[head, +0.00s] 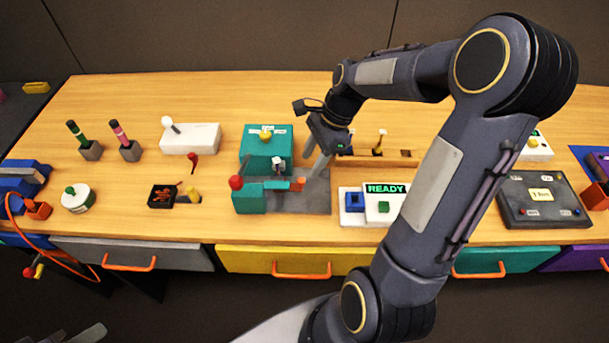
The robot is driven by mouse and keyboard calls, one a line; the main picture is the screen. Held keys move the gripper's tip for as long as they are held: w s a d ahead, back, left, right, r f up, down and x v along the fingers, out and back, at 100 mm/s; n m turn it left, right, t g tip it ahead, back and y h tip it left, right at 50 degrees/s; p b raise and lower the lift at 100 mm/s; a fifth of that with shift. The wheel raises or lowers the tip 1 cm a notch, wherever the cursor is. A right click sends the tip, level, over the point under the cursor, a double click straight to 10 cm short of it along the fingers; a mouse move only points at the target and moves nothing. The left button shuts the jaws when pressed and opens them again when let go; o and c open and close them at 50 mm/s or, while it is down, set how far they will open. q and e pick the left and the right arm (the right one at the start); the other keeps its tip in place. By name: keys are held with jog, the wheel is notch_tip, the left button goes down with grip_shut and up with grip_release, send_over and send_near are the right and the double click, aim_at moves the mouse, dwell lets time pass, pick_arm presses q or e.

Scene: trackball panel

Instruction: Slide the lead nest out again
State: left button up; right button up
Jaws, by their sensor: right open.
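A teal and grey fixture stands mid-table. It has a teal box (257,151) with a yellow knob at the back, a teal block (250,202) with a red ball knob (236,183) at front left, and a grey bed (315,200). A small orange piece (297,184) sits on the bed beside a grey slide; I cannot tell for sure which part is the lead nest. My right gripper (318,165) is open and empty, its fingers pointing down just above and behind the bed's right part. Grey finger-like shapes of my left gripper (68,333) show blurred at the bottom left edge.
Right of the fixture is a white panel with a green READY display (384,189) and a blue button block (355,201). A wooden rack (395,161) is behind it. A black pad (162,196) and white box (190,138) lie left. Drawers with orange handles line the front.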

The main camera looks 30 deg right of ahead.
aim_at(302, 180)
jog(key=x, duration=0.6)
jog(key=shift+c, duration=0.4)
grip_shut()
